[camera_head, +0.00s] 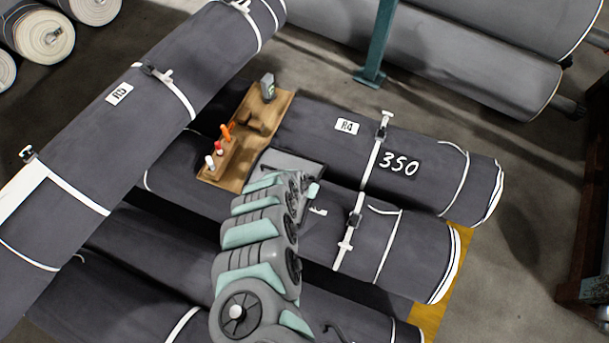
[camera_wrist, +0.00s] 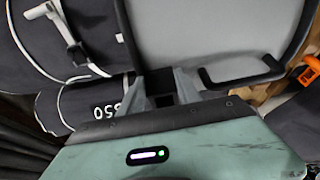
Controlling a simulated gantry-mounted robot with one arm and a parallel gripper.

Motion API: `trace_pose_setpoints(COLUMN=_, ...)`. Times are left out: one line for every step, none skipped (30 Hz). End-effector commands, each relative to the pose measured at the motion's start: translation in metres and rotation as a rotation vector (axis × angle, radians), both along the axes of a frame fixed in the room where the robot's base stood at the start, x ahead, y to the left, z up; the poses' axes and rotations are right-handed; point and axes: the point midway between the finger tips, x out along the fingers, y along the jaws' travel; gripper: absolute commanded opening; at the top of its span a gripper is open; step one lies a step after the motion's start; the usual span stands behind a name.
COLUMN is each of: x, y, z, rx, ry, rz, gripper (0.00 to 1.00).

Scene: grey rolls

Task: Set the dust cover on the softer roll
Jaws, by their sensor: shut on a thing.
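My gripper (camera_wrist: 168,88) is shut on the dust cover (camera_wrist: 215,35), a light grey panel with a dark rim and a dark handle at its side. In the head view the cover (camera_head: 285,162) shows as a grey patch just beyond my gripper, over the rolls; I cannot tell if it touches them. Roll R4 (camera_head: 430,185), dark grey and marked 350, lies at the right. Another dark roll (camera_head: 405,245) lies in front of it, its label partly hidden by my arm. A third dark roll (camera_head: 100,125) lies across at the left. Which roll is softer cannot be seen.
A wooden tray (camera_head: 232,178) lies on the rolls, holding an orange and a white-and-red item, with a grey device (camera_head: 267,87) at its far end. White straps with buckles (camera_head: 381,130) cross the rolls. A teal post (camera_head: 377,45) stands behind. Bare floor lies at the right.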

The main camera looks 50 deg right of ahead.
Motion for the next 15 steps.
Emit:
trace_pose_setpoints(x=0.0, y=0.0, z=0.001, rx=-0.001, ry=-0.002, rz=-0.001, gripper=0.0)
trace_pose_setpoints(x=0.0, y=0.0, z=0.002, rx=-0.001, ry=-0.001, rz=0.0, gripper=0.0)
trace_pose_setpoints(x=0.0, y=0.001, z=0.002, rx=-0.001, ry=-0.001, rz=0.001, gripper=0.0)
trace_pose_setpoints(x=0.0, y=0.001, z=0.0, rx=-0.001, ry=-0.001, rz=0.001, gripper=0.0)
trace_pose_setpoints(x=0.0, y=0.001, z=-0.003, rx=-0.001, ry=-0.001, rz=0.001, gripper=0.0)
trace_pose_setpoints(x=0.0, y=0.001, z=-0.006, rx=-0.001, ry=-0.001, rz=0.001, gripper=0.0)
trace_pose_setpoints(x=0.0, y=0.001, z=-0.008, rx=-0.001, ry=-0.001, rz=0.001, gripper=0.0)
trace_pose_setpoints(x=0.0, y=0.001, z=-0.011, rx=-0.001, ry=-0.001, rz=0.001, gripper=0.0)
trace_pose_setpoints(x=0.0, y=0.001, z=-0.014, rx=-0.002, ry=-0.001, rz=0.001, gripper=0.0)
trace_pose_setpoints(x=0.0, y=0.001, z=-0.017, rx=-0.002, ry=-0.001, rz=0.001, gripper=0.0)
trace_pose_setpoints(x=0.0, y=0.001, z=-0.02, rx=-0.002, ry=-0.001, rz=0.001, gripper=0.0)
trace_pose_setpoints(x=0.0, y=0.001, z=-0.025, rx=-0.001, ry=-0.002, rz=0.002, gripper=0.0)
trace_pose_setpoints(x=0.0, y=0.001, z=-0.028, rx=-0.001, ry=-0.002, rz=0.002, gripper=0.0)
trace_pose_setpoints(x=0.001, y=0.001, z=-0.032, rx=-0.001, ry=-0.002, rz=0.002, gripper=0.0)
trace_pose_setpoints(x=0.001, y=0.001, z=-0.036, rx=-0.002, ry=-0.003, rz=0.003, gripper=0.0)
